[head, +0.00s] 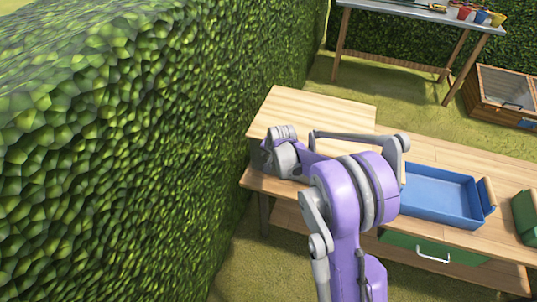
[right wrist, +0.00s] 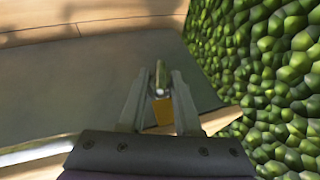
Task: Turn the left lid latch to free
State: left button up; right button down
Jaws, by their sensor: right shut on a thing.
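My right gripper (right wrist: 160,85) reaches the left end of a raised wooden box top (head: 312,108) on the workbench. In the right wrist view its two fingers close on a small grey metal piece (right wrist: 160,70), which looks like the left lid latch. A yellow-orange part (right wrist: 163,111) shows between the fingers. The latch is hidden behind my wrist in the head view, and I cannot tell how far it is turned. My left gripper is not in view.
A tall hedge (head: 110,140) stands close beside the bench's left end. A blue tray (head: 440,194) and a green container (head: 527,213) are on the right of the bench. A green drawer (head: 408,244) is below. A second table (head: 400,12) stands behind, across grass.

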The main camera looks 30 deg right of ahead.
jog(key=shift+w+a+n+g+h, duration=0.15)
jog(key=shift+n+g+h, duration=0.15)
jog(key=shift+g+h, duration=0.5)
jog(key=shift+g+h+b, duration=0.3)
jog(key=shift+g+b, duration=0.05)
jog(key=shift+g, duration=0.25)
jog(key=c, duration=0.8)
grip_release()
jog(key=v, duration=1.1)
jog(key=shift+p, duration=0.4)
jog(key=shift+f, duration=0.1)
